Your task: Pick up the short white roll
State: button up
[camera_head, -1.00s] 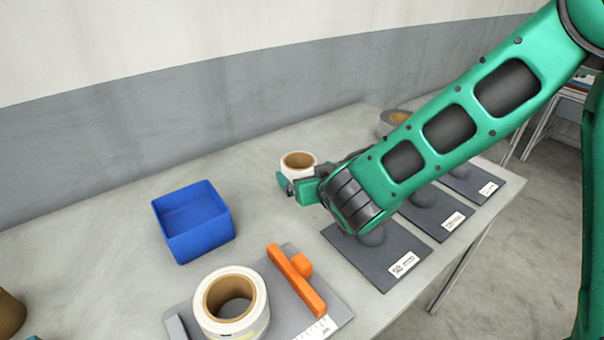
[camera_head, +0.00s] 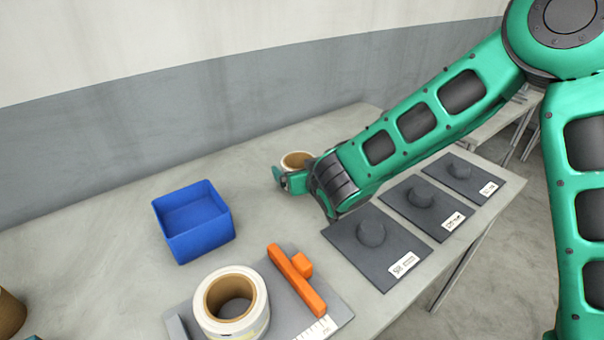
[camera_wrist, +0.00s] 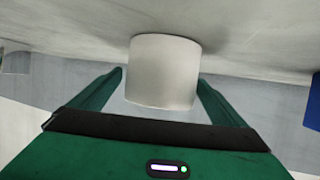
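A small white roll (camera_head: 297,159) with a brown core stands upright on the table beyond the blue bin. In the head view my gripper (camera_head: 288,180) covers most of its near side. The wrist view shows the white roll (camera_wrist: 163,75) between the two green fingers of my open gripper (camera_wrist: 161,80). A narrow gap shows at the left finger; the right finger is close to the roll's side, and I cannot tell whether it touches. The roll still rests on the table.
A blue bin (camera_head: 194,222) stands left of my gripper. A larger white roll (camera_head: 231,303) sits on a grey fixture with an orange bar (camera_head: 296,280) in front. Several dark pads (camera_head: 376,248) with round knobs line the right edge. A brown roll (camera_head: 10,314) is at far left.

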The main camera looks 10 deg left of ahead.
jog(key=c, duration=1.1)
